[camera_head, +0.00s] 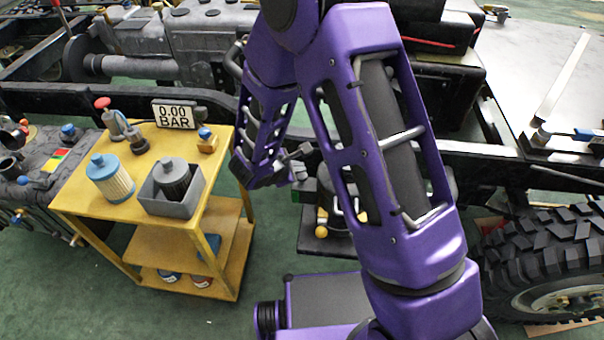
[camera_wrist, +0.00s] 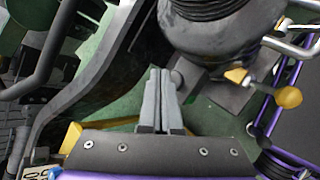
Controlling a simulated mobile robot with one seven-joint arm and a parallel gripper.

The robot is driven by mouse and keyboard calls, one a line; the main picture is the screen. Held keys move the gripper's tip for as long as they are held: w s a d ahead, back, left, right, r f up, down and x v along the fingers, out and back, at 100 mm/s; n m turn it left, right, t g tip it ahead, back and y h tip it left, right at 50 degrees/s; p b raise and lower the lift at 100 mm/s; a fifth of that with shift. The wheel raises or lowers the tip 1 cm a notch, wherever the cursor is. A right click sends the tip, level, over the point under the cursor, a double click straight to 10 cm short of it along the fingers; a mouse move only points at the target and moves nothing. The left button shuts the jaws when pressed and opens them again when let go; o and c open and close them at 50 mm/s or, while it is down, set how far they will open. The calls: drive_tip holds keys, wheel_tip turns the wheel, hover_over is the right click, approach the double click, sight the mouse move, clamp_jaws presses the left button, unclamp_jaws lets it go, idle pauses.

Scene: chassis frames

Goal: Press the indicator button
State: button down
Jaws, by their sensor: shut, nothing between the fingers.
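No part is plainly labelled as the indicator button. A blue button on a small yellow box (camera_head: 207,140) stands on the yellow cart, right of a display (camera_head: 174,115) reading 0.00 BAR. Part of a display also shows at the lower left of the wrist view (camera_wrist: 37,156). My gripper (camera_wrist: 160,72) is shut and empty, its two grey fingers side by side. Its tips appear close to a grey block beneath a dark ribbed cylinder (camera_wrist: 205,30); I cannot tell whether they touch.
The yellow cart (camera_head: 75,200) carries a filter (camera_head: 110,178), a grey bin (camera_head: 172,204) with a dark filter, and a red-topped valve (camera_head: 103,103). A dark chassis rail crosses behind. A large tire (camera_head: 545,260) is at right. A yellow ball knob (camera_wrist: 288,97) is right of my fingers.

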sight(299, 178)
drive_tip(key=shift+r+p, duration=1.4)
drive_tip(key=shift+r, duration=1.2)
